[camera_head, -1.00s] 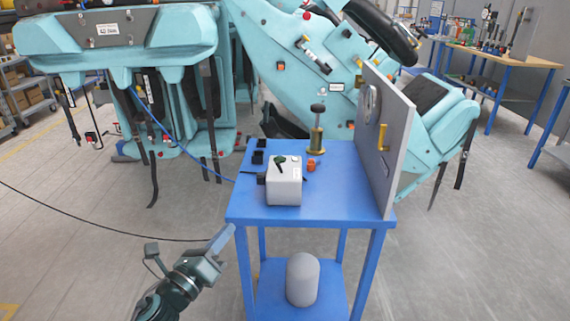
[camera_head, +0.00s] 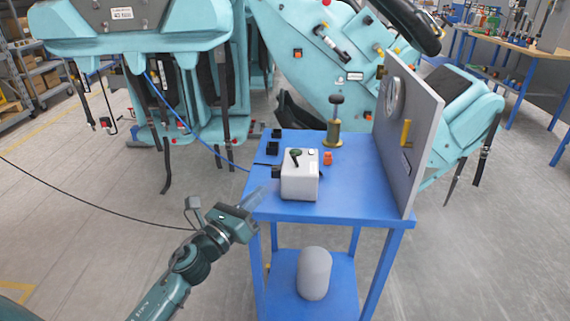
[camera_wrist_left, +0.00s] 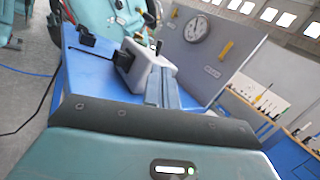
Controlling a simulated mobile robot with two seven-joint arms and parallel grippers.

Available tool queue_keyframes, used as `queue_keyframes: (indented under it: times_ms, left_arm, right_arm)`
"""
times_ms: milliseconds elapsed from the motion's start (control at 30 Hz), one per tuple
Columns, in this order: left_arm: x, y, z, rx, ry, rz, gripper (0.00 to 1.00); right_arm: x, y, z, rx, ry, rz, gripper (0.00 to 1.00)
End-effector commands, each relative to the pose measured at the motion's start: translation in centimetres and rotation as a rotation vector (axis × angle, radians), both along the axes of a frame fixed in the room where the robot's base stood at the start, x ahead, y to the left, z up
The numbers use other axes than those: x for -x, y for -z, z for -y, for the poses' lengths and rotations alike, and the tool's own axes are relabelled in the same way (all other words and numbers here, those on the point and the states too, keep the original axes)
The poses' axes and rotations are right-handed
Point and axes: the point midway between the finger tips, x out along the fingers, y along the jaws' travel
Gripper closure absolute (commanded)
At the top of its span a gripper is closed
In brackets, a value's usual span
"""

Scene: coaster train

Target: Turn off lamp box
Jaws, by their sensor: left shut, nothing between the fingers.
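The lamp box is a small light-grey box (camera_head: 300,182) with a dark green knob on its top, standing on the blue table (camera_head: 350,205) near its front left corner. A dark plug and cable come out of its left side. My left gripper (camera_head: 256,198) is shut and empty at the table's left front edge, left of the box and apart from it. In the left wrist view the box (camera_wrist_left: 138,65) is partly hidden behind my shut fingers (camera_wrist_left: 162,88). My right gripper is not in view.
A grey upright panel (camera_head: 413,150) with a gauge and a yellow handle stands on the table's right side. A brass stand with a black knob (camera_head: 334,125) and an orange piece (camera_head: 327,158) are behind the box. A grey cylinder (camera_head: 314,275) sits on the lower shelf.

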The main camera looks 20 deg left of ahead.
Motion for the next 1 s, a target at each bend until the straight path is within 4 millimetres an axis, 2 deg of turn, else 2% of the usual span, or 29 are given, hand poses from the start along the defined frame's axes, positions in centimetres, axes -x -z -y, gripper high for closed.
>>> queue_keyframes:
  times_ms: [33, 200, 500, 700, 1000]
  left_arm:
    - [-1.1, -0.7, 0.4, 0.002, 0.000, 0.003, 1.00]
    - [-4.6, -1.4, 1.7, 0.003, -0.001, 0.002, 1.00]
    - [-8.8, -2.0, 3.2, 0.002, -0.001, -0.001, 1.00]
    - [-9.6, -2.1, 3.5, 0.001, 0.001, -0.001, 1.00]
    - [-9.6, -2.1, 3.5, 0.000, 0.000, -0.001, 1.00]
  right_arm:
    - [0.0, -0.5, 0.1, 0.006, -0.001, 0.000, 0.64]
    - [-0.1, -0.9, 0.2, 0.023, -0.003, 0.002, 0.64]
    - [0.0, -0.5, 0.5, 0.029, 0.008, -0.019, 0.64]
    - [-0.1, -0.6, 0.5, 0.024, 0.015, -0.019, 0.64]
    - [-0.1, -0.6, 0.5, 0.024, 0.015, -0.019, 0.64]
